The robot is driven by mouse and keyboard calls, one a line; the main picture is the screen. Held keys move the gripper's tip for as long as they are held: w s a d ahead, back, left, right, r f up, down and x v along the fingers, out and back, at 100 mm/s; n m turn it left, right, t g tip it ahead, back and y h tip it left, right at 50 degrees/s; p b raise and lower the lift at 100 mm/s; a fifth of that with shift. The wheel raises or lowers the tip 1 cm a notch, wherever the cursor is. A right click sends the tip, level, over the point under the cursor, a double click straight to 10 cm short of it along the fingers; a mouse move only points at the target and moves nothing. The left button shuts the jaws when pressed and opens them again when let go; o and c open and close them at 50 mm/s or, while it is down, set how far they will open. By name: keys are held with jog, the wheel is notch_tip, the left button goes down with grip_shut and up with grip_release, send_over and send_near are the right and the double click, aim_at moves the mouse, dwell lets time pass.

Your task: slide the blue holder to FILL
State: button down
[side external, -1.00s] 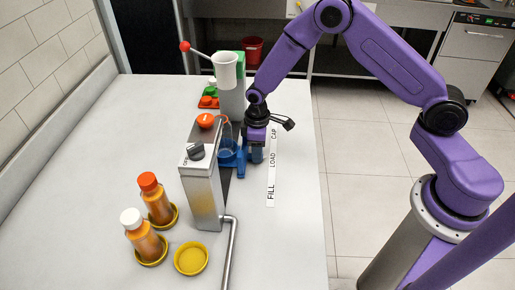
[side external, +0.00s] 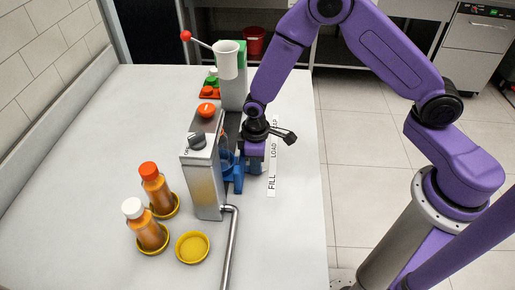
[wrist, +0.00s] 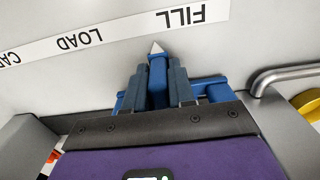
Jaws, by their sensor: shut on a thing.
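The blue holder (side external: 237,180) sits beside the steel dispenser (side external: 205,178), on its right side. My gripper (side external: 254,168) is shut on the holder's upright blue handle; the wrist view shows the handle (wrist: 157,82) between the two fingers (wrist: 158,88). The holder's white pointer tip (wrist: 156,47) lies between the LOAD and FILL words on the white label strip (wrist: 125,37), close to the edge of FILL. Something clear and bluish stands in the holder, mostly hidden by the dispenser and my gripper.
Two orange juice bottles (side external: 155,190) stand in yellow rings left of the dispenser, by an empty yellow dish (side external: 193,247). A steel pipe (side external: 231,245) runs from the dispenser's front to the table edge. A white-cupped juicer (side external: 229,62) stands behind.

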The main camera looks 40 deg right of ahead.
jog(key=shift+s+a, duration=1.3)
jog(key=shift+a, duration=0.05)
jog(key=c, duration=1)
grip_release()
jog(key=shift+a, duration=0.1)
jog(key=shift+c, duration=0.2)
jog(key=shift+r, duration=0.5)
notch_tip(320, 180, up, 16)
jog(key=shift+r, duration=0.25)
